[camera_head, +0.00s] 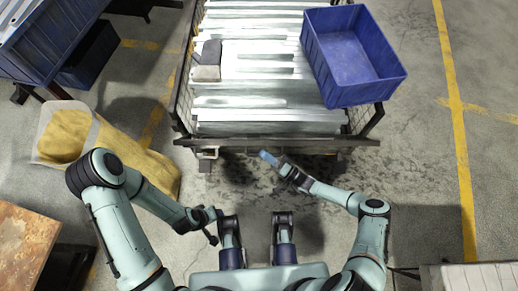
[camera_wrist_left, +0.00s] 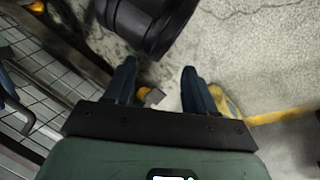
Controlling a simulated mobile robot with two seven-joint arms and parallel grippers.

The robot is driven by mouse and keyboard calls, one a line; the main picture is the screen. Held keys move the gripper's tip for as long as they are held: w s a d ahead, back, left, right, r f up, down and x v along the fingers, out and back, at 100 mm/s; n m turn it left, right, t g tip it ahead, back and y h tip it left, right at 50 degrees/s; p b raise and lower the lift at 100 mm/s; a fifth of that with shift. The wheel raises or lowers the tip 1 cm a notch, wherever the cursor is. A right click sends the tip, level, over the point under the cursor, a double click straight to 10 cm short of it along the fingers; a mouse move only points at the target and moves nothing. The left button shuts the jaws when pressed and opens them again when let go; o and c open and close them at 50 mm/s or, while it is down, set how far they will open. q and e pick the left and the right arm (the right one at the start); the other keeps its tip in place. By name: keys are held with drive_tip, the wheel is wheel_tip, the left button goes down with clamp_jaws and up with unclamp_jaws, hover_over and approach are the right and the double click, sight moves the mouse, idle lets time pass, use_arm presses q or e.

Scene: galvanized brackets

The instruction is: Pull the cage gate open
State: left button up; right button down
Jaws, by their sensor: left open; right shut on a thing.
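The cage (camera_head: 187,85) stands at the top middle, filled with galvanized brackets (camera_head: 255,72). Its gate (camera_head: 230,143) faces me across the front, seen almost edge-on from above, so its mesh is mostly hidden. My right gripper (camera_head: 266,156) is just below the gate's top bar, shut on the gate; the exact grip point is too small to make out. My left gripper (camera_wrist_left: 159,68) is open and empty in the left wrist view. In the head view, my left arm is bent low at the left, away from the gate.
A blue crate (camera_head: 349,59) and a grey-brown block (camera_head: 207,70) sit on the brackets. A rusty-topped table (camera_head: 24,240) is at bottom left. The floor right of the cage is clear, with a yellow line (camera_head: 459,150).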

use_arm(q)
drive_tip(key=shift+w+d+f+m+g, duration=0.15)
drive_tip(key=shift+w+f+m, duration=0.1)
drive_tip(key=shift+w, duration=0.3)
drive_tip(key=shift+w+d+f+m+g, duration=0.15)
drive_tip(key=shift+w+f+m, duration=0.1)
drive_tip(key=shift+w, duration=0.25)
clamp_jaws()
drive_tip(key=w+m+g, duration=0.3)
drive_tip(key=w+m, duration=0.1)
drive_tip(key=w, duration=0.3)
drive_tip(key=w+a+r+m+g+y, duration=0.3)
drive_tip(key=w+r+m+g, duration=0.15)
drive_tip(key=w+r, duration=0.55)
drive_tip(key=w+d+r+n+t, duration=0.2)
drive_tip(key=w+d+r, duration=0.4)
drive_tip(key=r, duration=0.2)
drive_tip(key=w+d+r+n+t, duration=0.25)
drive_tip(key=w+d+r, duration=0.25)
drive_tip(key=w+r, duration=0.3)
drive_tip(key=shift+m, duration=0.3)
drive_tip(key=shift+s+a+f, duration=0.1)
drive_tip(key=shift+s+f, duration=0.85)
drive_tip(key=shift+f, duration=0.95)
drive_tip(key=shift+s+a+f, duration=0.1)
drive_tip(key=shift+s+f, duration=0.9)
drive_tip(key=shift+f, duration=0.85)
drive_tip(key=shift+s+f, duration=0.95)
drive_tip(key=shift+f, duration=0.95)
